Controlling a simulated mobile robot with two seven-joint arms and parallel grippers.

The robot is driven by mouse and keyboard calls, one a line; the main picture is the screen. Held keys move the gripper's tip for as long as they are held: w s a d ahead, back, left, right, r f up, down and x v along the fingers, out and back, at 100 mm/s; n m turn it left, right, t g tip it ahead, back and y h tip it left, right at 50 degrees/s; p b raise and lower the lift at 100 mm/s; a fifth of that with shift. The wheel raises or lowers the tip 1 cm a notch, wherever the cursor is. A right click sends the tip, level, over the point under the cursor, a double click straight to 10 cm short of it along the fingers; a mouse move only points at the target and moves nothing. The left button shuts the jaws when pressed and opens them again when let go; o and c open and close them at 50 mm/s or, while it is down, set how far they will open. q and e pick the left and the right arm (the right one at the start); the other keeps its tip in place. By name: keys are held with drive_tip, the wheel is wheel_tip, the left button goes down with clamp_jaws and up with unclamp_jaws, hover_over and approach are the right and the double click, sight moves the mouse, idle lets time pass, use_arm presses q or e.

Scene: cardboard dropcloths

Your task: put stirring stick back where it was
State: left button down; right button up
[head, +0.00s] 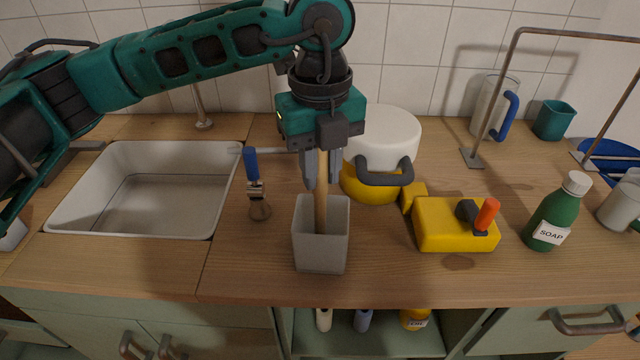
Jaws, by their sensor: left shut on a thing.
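The stirring stick (321,194) is a plain wooden stick standing nearly upright. Its lower part is inside a grey square holder (320,253) near the front edge of the counter, and its lower end is hidden by the holder's walls. My left gripper (321,184) comes down from above and is shut on the stick's upper part, just above the holder's rim. Whether the stick touches the holder's bottom cannot be seen. My right gripper is not in view.
A white-and-yellow pot (383,140) is close behind right. A yellow block with an orange-tipped lever (450,226) and a green soap bottle (557,215) are right. A metal frame (497,95) stands farther right.

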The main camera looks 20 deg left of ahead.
sight(320, 194)
use_arm(q)
drive_tip(key=shift+f, duration=1.85)
drive_tip(key=shift+f, duration=0.15)
drive_tip(key=c, duration=1)
unclamp_jaws()
wheel_tip(320, 194, up, 12)
drive_tip(key=shift+r, duration=0.2)
